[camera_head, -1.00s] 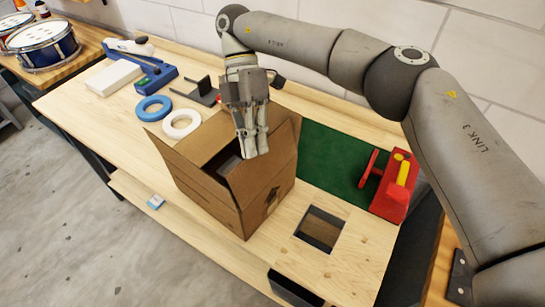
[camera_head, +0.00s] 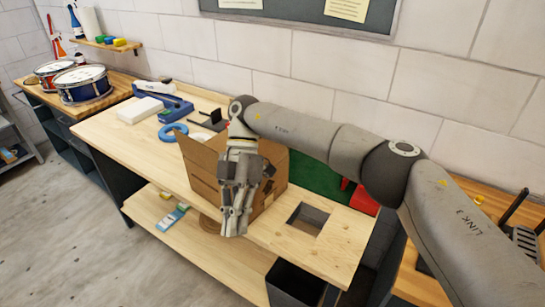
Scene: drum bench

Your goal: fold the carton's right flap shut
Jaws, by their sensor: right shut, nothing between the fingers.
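The brown cardboard carton (camera_head: 203,174) stands on the wooden bench with a flap standing up on its left side. My right gripper (camera_head: 235,228) points downward in front of the carton, its fingers together and empty. The gripper and wrist cover much of the carton's middle and near side. The brown panel (camera_head: 275,160) at the carton's right shows only partly behind my wrist, and I cannot tell whether it is the right flap or a wall. I cannot tell whether the fingers touch the carton. My left gripper is not in view.
A blue ring (camera_head: 168,133), a blue tool (camera_head: 172,110) and a white block (camera_head: 140,110) lie left of the carton. A green mat (camera_head: 318,177) and a red object (camera_head: 362,199) are at its right. A square opening (camera_head: 308,219) is in the bench, with a dark bin (camera_head: 293,284) below.

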